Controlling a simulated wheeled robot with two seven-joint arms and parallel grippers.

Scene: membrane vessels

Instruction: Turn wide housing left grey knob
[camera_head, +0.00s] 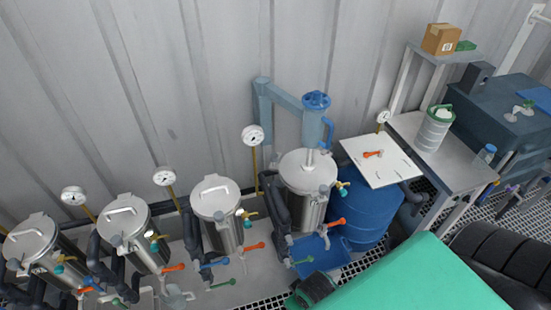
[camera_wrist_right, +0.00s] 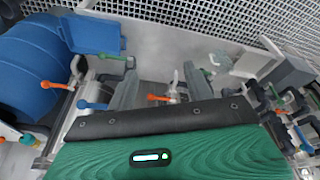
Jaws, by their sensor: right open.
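The widest steel housing (camera_head: 306,172) stands right of the other housings in the head view, with a blue-topped filter column (camera_head: 317,105) behind it. A small light grey knob (camera_head: 289,240) shows at its lower left, and another small grey fitting (camera_head: 323,190) sits at its right front. I cannot tell for certain which is the named knob. My right gripper (camera_wrist_right: 160,88) is open and empty in the right wrist view. An orange handle (camera_wrist_right: 160,98) and a pale grey fitting (camera_wrist_right: 174,84) show between its fingers; contact is not visible. My left gripper is not in view.
Several narrower steel housings (camera_head: 216,199) stand to the left with orange, blue and green valve handles. A blue drum (camera_head: 366,215) under a white board (camera_head: 380,161) is close on the right. A blue tray (camera_head: 322,257) lies below the wide housing.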

